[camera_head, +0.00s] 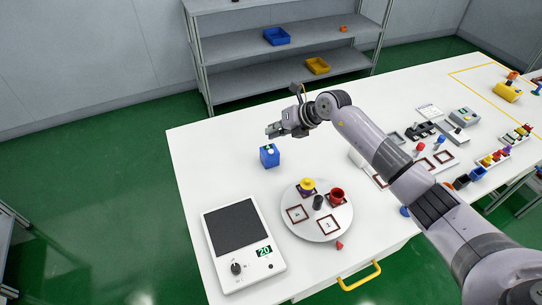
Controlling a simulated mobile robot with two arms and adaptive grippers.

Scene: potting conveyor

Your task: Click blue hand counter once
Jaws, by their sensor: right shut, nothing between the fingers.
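The blue hand counter (269,160) is a small blue block standing on the white table near its left edge. A pale part with a green and dark marking is on its top. My right gripper (270,132) is shut and empty. In the picture it shows just above the counter, with its fingers pointing left. It looks raised over the table and apart from the counter; the exact height is hard to tell. My left gripper is not in view.
A white device (217,271) with a dark panel and a green "20" display is at the front left. A round white plate (317,234) holds a yellow and a red pot. Several small items lie to the right. Metal shelves (240,82) stand behind the table.

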